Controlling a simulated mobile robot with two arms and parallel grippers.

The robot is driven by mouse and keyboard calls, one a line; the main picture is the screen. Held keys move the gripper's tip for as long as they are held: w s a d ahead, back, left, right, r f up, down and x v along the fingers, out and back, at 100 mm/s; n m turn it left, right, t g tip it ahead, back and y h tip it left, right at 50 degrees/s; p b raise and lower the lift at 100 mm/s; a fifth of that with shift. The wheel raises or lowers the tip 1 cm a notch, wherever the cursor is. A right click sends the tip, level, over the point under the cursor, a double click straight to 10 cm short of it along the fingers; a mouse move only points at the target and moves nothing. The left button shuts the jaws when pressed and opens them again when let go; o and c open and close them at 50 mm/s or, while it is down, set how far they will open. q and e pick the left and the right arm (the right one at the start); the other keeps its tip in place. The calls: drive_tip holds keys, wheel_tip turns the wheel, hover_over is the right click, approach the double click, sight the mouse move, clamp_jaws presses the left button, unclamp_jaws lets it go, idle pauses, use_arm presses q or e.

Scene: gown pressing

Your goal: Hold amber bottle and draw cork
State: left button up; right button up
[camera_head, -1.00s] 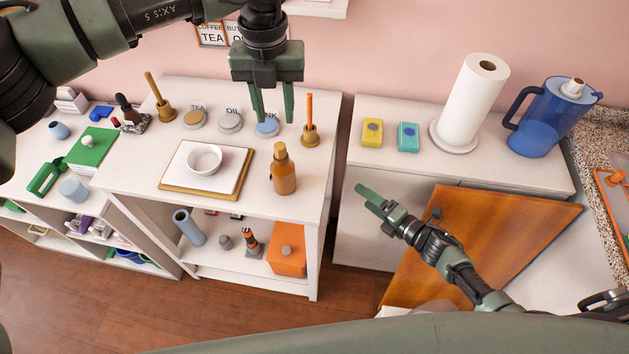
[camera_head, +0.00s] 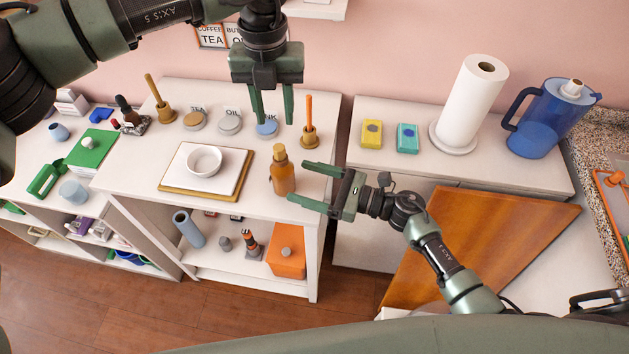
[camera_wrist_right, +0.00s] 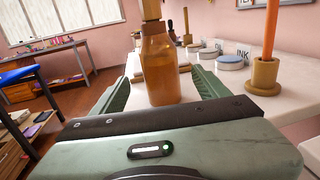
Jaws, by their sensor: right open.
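The amber bottle (camera_head: 282,177) stands upright near the front right of the white table, with a tan cork or cap (camera_head: 279,152) at its top. My right gripper (camera_head: 298,184) is open just to the right of the bottle in the head view. In the right wrist view the bottle (camera_wrist_right: 160,70) stands ahead, between the lines of the two open fingers (camera_wrist_right: 160,90); I see no contact, and its top is cut off. My left gripper (camera_head: 272,120) is open and empty, pointing down above and behind the bottle.
A wooden holder with an orange stick (camera_head: 309,132) stands behind the bottle. A white bowl (camera_head: 204,160) on a board (camera_head: 178,190) lies to its left. Round tins (camera_head: 229,124) line the back. A second counter (camera_head: 460,160) holds sponges, a paper roll (camera_head: 470,105) and a blue jug (camera_head: 545,120).

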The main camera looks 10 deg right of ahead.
sight(294, 179)
drive_tip(key=x, duration=0.6)
clamp_jaws()
idle(0.4)
idle(0.8)
